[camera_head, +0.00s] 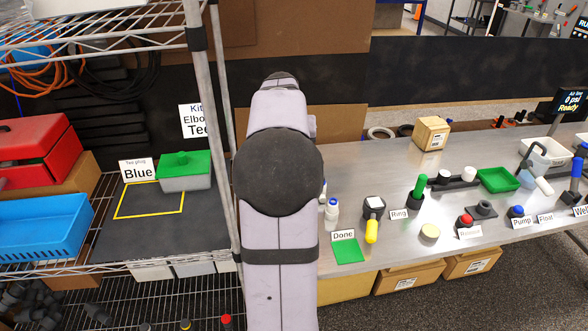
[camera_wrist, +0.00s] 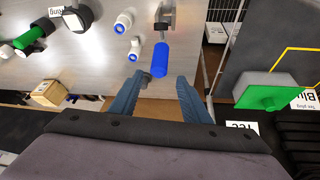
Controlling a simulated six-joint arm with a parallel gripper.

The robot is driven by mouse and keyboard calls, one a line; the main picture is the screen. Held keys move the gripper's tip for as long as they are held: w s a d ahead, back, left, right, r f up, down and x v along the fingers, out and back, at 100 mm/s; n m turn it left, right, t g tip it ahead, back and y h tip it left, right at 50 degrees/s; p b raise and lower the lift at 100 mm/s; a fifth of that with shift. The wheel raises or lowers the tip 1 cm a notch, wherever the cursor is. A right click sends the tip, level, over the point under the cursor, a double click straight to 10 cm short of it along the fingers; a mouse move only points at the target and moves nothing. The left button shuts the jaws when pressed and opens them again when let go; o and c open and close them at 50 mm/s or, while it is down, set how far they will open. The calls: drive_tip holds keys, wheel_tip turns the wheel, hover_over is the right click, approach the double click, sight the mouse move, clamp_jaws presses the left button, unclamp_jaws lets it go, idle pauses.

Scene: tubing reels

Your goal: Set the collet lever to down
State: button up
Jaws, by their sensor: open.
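No label that I can read says collet. A lever with a blue handle (camera_wrist: 160,60) on a small grey bracket shows at the top middle of the wrist view; my arm seems to hide it in the head view. My gripper (camera_wrist: 160,76) is open, its two blue-grey fingers spread either side of the handle's near end. I cannot tell whether they touch it. Other levers on the bench are a yellow-handled one (camera_head: 371,231) by the Done card and a green-handled one (camera_head: 420,187) by the Ring label.
The Done card's green pad (camera_head: 349,251) is bare.

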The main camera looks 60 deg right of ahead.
drive_tip(key=shift+m, duration=0.3)
drive_tip(key=shift+s+a+f+p+x, duration=0.15)
drive_tip(key=shift+p+x, duration=0.25)
drive_tip(key=shift+x, duration=0.8)
drive_tip(key=shift+s+a+p+x, duration=0.1)
drive_tip(key=shift+p+x, duration=0.3)
drive_tip(key=shift+x, duration=0.8)
drive_tip(key=shift+s+a+f+p+x, duration=0.15)
drive_tip(key=shift+p+x, duration=0.25)
drive_tip(key=shift+x, duration=0.85)
drive_tip(key=shift+d+r, duration=0.1)
drive_tip(key=shift+c, duration=0.3)
clamp_jaws()
